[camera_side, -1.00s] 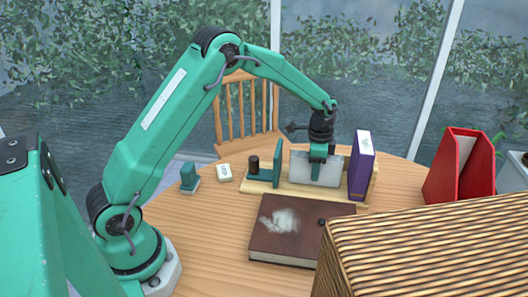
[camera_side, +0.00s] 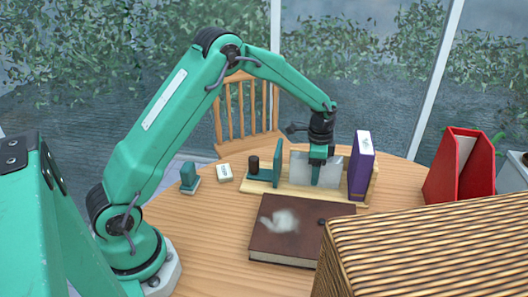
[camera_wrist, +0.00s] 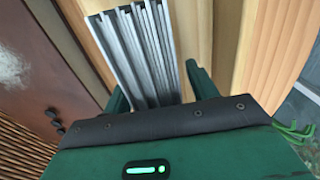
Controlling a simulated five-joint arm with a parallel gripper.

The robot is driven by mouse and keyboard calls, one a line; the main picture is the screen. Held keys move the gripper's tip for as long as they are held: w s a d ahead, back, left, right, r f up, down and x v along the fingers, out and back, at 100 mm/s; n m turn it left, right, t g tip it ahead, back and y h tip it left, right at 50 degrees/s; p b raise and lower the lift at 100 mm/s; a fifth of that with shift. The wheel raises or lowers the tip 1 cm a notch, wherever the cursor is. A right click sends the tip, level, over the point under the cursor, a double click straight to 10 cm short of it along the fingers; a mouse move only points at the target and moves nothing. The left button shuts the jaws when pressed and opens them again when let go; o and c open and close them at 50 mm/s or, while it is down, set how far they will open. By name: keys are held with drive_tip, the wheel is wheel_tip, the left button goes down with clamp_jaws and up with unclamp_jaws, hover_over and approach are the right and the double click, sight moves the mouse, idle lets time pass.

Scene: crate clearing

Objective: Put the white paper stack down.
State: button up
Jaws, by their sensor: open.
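The white paper stack (camera_side: 301,170) stands upright on the wooden rack (camera_side: 260,188), between a green upright plate and a purple binder. It looks greyish, and in the wrist view its sheet edges (camera_wrist: 145,45) run away between the fingers. My gripper (camera_side: 316,178) is low over the stack, with one green finger in front of it in the side view. In the wrist view my gripper (camera_wrist: 155,82) is open, with one finger on each side of the stack. The stack's lower edge is partly hidden behind the finger.
The purple binder (camera_side: 361,168) stands close right of the stack, and the green plate (camera_side: 278,163) left of it. A brown book (camera_side: 295,242) lies in front. A wicker crate (camera_side: 430,240) fills the front right, with a red file holder (camera_side: 460,168) behind.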

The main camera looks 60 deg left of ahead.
wheel_tip(320, 180, up, 12)
drive_tip(key=shift+f, duration=0.1)
drive_tip(key=shift+r, duration=0.25)
idle(0.4)
idle(0.4)
drive_tip(key=shift+s+r, duration=0.25)
drive_tip(key=shift+r, duration=0.05)
drive_tip(key=s+r+n+t, duration=0.2)
drive_tip(key=s+r, duration=0.5)
drive_tip(key=s+d+r+n+t, duration=0.1)
drive_tip(key=s+n+t, duration=0.2)
drive_tip(key=s, duration=1.9)
drive_tip(key=n, duration=0.4)
drive_tip(key=shift+s+d+r+t, duration=0.15)
drive_tip(key=shift+s+d+t, duration=0.15)
drive_tip(key=shift+s+d, duration=0.1)
